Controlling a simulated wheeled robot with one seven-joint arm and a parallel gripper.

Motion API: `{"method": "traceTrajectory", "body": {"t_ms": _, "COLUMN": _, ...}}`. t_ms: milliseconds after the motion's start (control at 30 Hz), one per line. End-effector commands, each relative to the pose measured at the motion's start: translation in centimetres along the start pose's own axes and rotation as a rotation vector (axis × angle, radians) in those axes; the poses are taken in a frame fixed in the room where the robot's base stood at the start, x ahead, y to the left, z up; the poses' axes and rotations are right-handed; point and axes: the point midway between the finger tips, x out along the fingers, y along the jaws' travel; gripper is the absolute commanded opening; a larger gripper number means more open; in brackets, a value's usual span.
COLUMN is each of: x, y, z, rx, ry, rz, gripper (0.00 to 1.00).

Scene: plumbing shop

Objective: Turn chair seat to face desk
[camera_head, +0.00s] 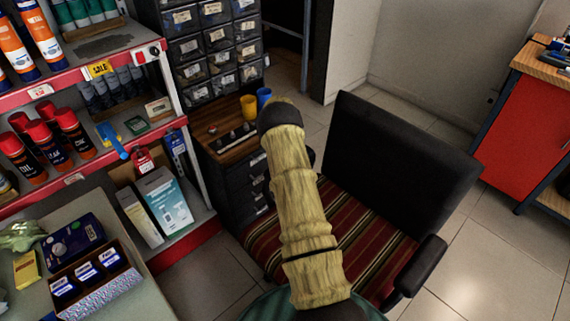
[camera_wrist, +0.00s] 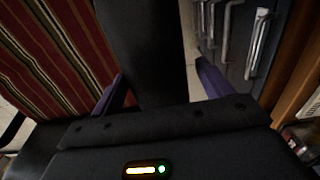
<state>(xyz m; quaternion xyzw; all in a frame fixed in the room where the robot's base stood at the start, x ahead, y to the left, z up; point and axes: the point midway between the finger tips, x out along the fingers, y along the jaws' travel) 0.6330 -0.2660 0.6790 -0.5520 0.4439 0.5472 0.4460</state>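The chair has a black backrest (camera_head: 395,165) and a seat (camera_head: 375,245) with red, tan and dark stripes. The backrest stands at the seat's upper right side, and one black armrest (camera_head: 415,268) shows at the right. My sleeved arm covers the middle of the seat. In the wrist view the striped seat (camera_wrist: 50,55) is at the left. My gripper (camera_wrist: 160,70) shows two purple fingers spread apart, with a black bar (camera_wrist: 145,45), probably the other armrest, between them. I cannot tell whether they touch it. The head view hides my gripper. Which surface is the desk is unclear.
A wood-topped drawer unit (camera_head: 222,146) with yellow and blue cups stands left of the chair. Red-edged shelves (camera_head: 85,75) and a grey-green counter (camera_head: 110,225) are at the left. A red cabinet (camera_head: 500,135) is at the right. Tile floor (camera_head: 480,270) is clear at lower right.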

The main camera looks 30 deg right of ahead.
Motion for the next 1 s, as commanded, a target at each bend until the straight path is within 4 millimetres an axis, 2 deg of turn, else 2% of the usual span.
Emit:
{"method": "traceTrajectory", "body": {"t_ms": 300, "x": 0.1, "y": 0.1, "z": 0.1, "rx": -0.001, "ry": -0.003, "rz": 0.005, "gripper": 0.85}}
{"method": "traceTrajectory", "body": {"t_ms": 467, "x": -0.8, "y": -0.1, "z": 0.3, "rx": -0.006, "ry": -0.002, "rz": 0.005, "gripper": 0.85}}
{"method": "traceTrajectory", "body": {"t_ms": 667, "x": -4.1, "y": -0.2, "z": 0.3, "rx": -0.007, "ry": 0.0, "rz": 0.003, "gripper": 0.85}}
{"method": "traceTrajectory", "body": {"t_ms": 1000, "x": -10.9, "y": -0.2, "z": 0.1, "rx": -0.004, "ry": 0.0, "rz": 0.003, "gripper": 0.85}}
